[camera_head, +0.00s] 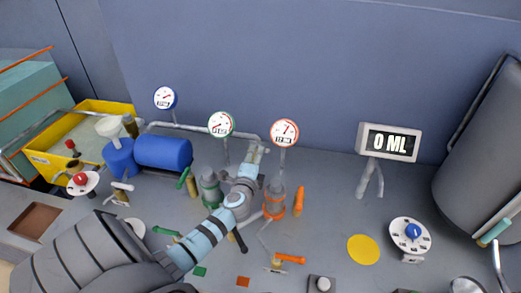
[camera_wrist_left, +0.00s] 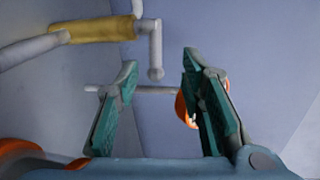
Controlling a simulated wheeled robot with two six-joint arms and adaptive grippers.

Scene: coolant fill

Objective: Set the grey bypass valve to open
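My left gripper (camera_head: 256,150) reaches to the pipework at the back of the table, beside the red-rimmed gauge. In the left wrist view its two teal fingers (camera_wrist_left: 158,72) stand apart with nothing held. A grey lever (camera_wrist_left: 155,50) hangs from a grey pipe beyond the fingertips, in line with the gap; it looks like the bypass valve's handle. I cannot tell whether a finger touches it. A yellow sleeve (camera_wrist_left: 100,30) surrounds the pipe to its left. In the head view my gripper hides the lever. My right gripper is in neither view.
Three gauges stand along the back, with blue (camera_head: 165,98), green (camera_head: 220,124) and red (camera_head: 284,133) rims. An orange-based fitting (camera_head: 275,203) stands close right of my arm. A display (camera_head: 389,142) reads 0 ML. A blue tank (camera_head: 163,152) lies left.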

